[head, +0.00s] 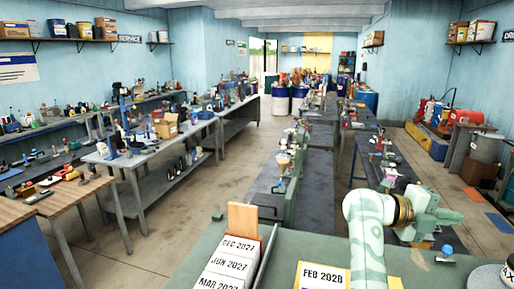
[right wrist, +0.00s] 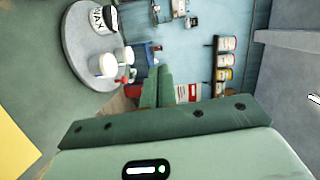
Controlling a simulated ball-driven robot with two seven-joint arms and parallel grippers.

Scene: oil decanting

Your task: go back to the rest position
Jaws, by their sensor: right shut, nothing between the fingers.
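My right arm reaches up over the green bench (head: 340,248) in the head view, and its gripper (head: 452,218) points to the right, above the bench. In the right wrist view the two green fingers of the right gripper (right wrist: 159,84) lie together, shut and empty. Nothing touches the fingertips. My left gripper is in neither view.
Date cards (head: 230,265) stand in a holder at the bench's front, beside a FEB 2026 card (head: 322,276). A small blue-topped item (head: 447,249) is below the right gripper. A round grey tray (head: 487,277) is at the right; it carries white containers (right wrist: 102,65).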

